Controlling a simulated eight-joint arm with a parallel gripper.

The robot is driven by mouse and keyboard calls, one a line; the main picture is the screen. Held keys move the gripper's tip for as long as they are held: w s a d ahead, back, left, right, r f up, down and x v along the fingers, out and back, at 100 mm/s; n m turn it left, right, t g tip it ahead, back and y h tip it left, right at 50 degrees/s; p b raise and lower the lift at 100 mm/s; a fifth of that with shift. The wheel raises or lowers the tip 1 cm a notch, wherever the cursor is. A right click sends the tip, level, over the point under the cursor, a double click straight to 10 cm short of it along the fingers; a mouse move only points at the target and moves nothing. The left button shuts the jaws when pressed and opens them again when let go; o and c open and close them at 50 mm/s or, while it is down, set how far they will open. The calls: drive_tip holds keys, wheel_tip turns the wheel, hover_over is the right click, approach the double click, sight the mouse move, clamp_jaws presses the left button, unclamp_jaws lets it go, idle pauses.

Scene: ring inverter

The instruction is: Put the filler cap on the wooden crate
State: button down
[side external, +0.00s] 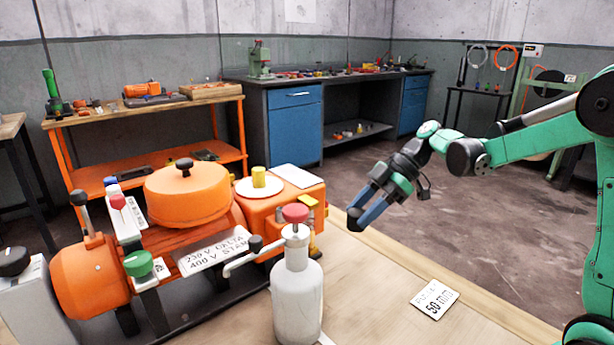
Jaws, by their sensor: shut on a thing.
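My gripper (356,217) hangs in the air right of the orange machine, its two blue fingers pointing down and left. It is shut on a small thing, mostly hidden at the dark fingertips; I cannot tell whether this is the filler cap.
A grey bottle (298,295) with a red top stands at the wooden surface's left, close to the orange machine (185,195). A "50 mm" plate (434,298) lies on the wood. A workbench (290,115) and an orange shelf (150,165) stand behind. Bare floor lies behind my gripper.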

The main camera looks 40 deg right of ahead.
wheel_tip(320, 180, down, 13)
drive_tip(key=shift+f, duration=0.1)
idle(0.3)
drive_tip(key=shift+c, duration=2.1)
unclamp_jaws()
drive_tip(key=shift+f, duration=0.1)
drive_tip(key=v, duration=1.1)
drive_tip(key=s+a+r+m+t+h, duration=0.2)
drive_tip(key=a+m+h, duration=0.2)
drive_tip(key=a+m, duration=0.2)
drive_tip(key=s+a+r+m+t+h, duration=0.1)
drive_tip(key=s+a+r+m+h, duration=0.2)
drive_tip(key=a+m, duration=0.4)
drive_tip(key=shift+a+r+m+t+h, duration=0.2)
drive_tip(key=shift+m+t+h, duration=0.15)
drive_tip(key=shift+h, duration=0.35)
